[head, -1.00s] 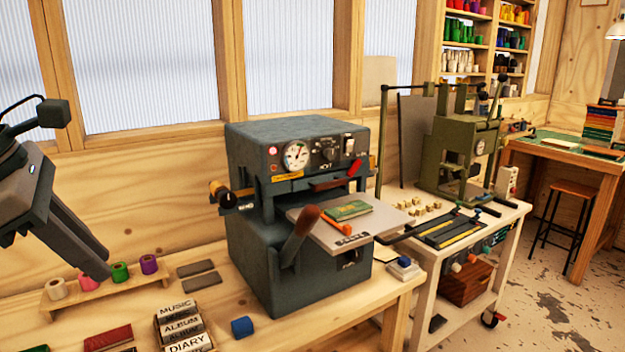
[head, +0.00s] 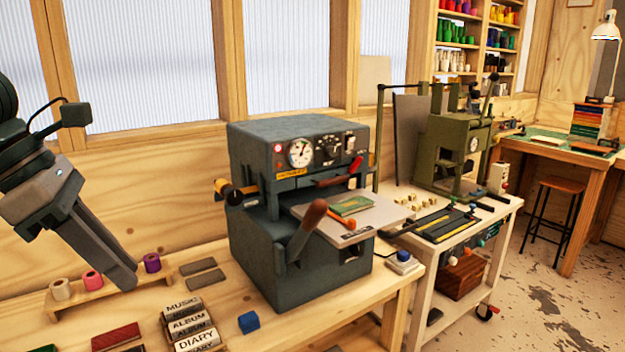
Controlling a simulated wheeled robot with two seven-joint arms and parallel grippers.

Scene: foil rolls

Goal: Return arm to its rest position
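My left gripper (head: 128,276) hangs from the left side of the head view, fingers pointing down and to the right. Its fingertips are in front of the foil roll rack (head: 108,295) in the picture. The fingers lie nearly in line with my view, so the gap between them cannot be judged; nothing is seen held. A white roll (head: 60,289), a pink roll (head: 92,280) and a purple roll (head: 152,263) stand on the rack. The fingers cover the place between pink and purple. My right gripper is not in view.
A grey foil press (head: 290,260) stands on the wooden bench, a green book (head: 350,206) on its plate. A cart (head: 500,215) with a green press (head: 455,150) is at right.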

